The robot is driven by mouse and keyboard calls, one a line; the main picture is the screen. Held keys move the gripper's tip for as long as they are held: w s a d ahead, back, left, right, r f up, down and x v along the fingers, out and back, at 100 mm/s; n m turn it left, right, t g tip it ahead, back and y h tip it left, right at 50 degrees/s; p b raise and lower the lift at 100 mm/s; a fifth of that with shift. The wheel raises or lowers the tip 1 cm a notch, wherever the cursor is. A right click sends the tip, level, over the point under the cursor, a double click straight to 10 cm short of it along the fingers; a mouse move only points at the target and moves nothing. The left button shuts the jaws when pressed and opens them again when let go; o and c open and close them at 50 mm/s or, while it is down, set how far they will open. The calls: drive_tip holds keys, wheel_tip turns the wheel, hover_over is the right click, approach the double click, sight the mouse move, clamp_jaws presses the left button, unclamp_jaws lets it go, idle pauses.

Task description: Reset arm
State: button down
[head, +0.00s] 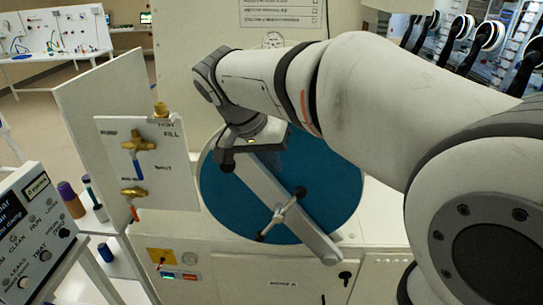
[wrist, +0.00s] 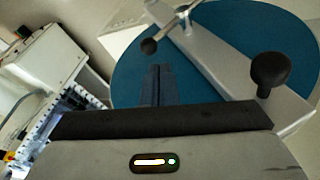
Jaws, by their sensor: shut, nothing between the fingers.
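My arm reaches in from the right of the head view and bends down at its wrist in front of a round blue door. In the wrist view my gripper (wrist: 157,85) shows its two dark fingers together, with nothing between them. They point toward the blue door (wrist: 125,85), which also shows in the head view (head: 335,185).
Left of the door a white valve panel (head: 172,180) carries brass valves. A control box (head: 30,230) stands at lower left beside purple-capped bottles (head: 70,198). In the wrist view a black knob (wrist: 270,70) sits on the bar, close to the right of my gripper.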

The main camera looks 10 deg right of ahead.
drive_tip(key=s+d+f+n+y+b, duration=0.2)
drive_tip(key=s+f+n+b, duration=0.1)
drive_tip(key=s+f, duration=0.4)
drive_tip(key=s+d+f+n+t+y+b, duration=0.1)
drive_tip(key=s+d+f+n+y+b, duration=0.1)
drive_tip(key=s+f, duration=0.5)
wheel_tip(320, 180, down, 3)
drive_tip(key=shift+d+r+n+t+y+b, duration=0.1)
drive_tip(key=shift+d+n+t+y+b, duration=0.1)
drive_tip(key=shift+n+t+y+b, duration=0.3)
